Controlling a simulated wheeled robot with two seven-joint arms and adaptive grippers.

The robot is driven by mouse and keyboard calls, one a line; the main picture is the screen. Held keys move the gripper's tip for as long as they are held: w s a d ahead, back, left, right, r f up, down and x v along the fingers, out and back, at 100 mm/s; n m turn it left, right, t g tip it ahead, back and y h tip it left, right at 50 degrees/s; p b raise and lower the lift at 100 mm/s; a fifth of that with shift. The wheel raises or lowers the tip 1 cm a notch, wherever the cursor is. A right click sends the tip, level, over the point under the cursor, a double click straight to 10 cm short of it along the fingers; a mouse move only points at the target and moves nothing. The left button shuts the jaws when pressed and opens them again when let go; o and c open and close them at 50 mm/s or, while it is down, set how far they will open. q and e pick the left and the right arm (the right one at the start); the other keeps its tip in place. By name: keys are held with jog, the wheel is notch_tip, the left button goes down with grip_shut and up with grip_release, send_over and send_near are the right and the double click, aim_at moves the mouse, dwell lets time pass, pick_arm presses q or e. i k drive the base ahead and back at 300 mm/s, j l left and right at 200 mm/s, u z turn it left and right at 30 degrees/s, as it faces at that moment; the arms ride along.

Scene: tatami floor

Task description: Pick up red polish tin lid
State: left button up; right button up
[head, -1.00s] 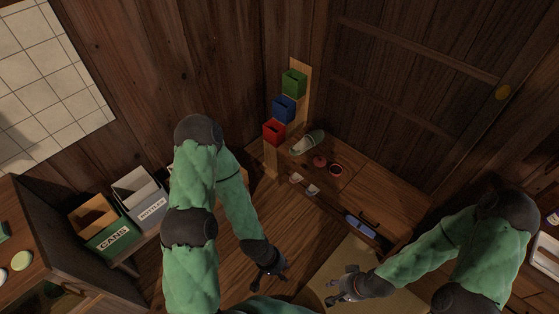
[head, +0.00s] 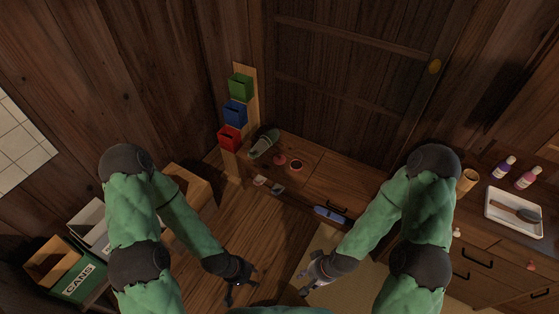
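A small red round piece (head: 280,160), which looks like the polish tin lid, lies on the low wooden bench (head: 340,182). Just right of it is a red-rimmed round tin (head: 296,166) with a dark middle. They are too small to tell apart with certainty. My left gripper (head: 243,286) hangs low in front of the bench, fingers spread and empty. My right gripper (head: 304,283) is to its right, also spread and empty. Both are well away from the red pieces.
A grey-green shoe (head: 264,143) lies at the bench's left end, beside red (head: 229,138), blue (head: 235,113) and green (head: 240,87) boxes. A blue brush-like item (head: 330,214) is at the bench front. A drawer cabinet (head: 490,262) with a white tray (head: 513,213) stands right.

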aim_at(278, 160)
jog(key=i+l+z, duration=0.25)
jog(key=i+z, duration=0.15)
jog(key=i, duration=0.25)
jog(key=i+z, duration=0.45)
jog(key=i, duration=0.25)
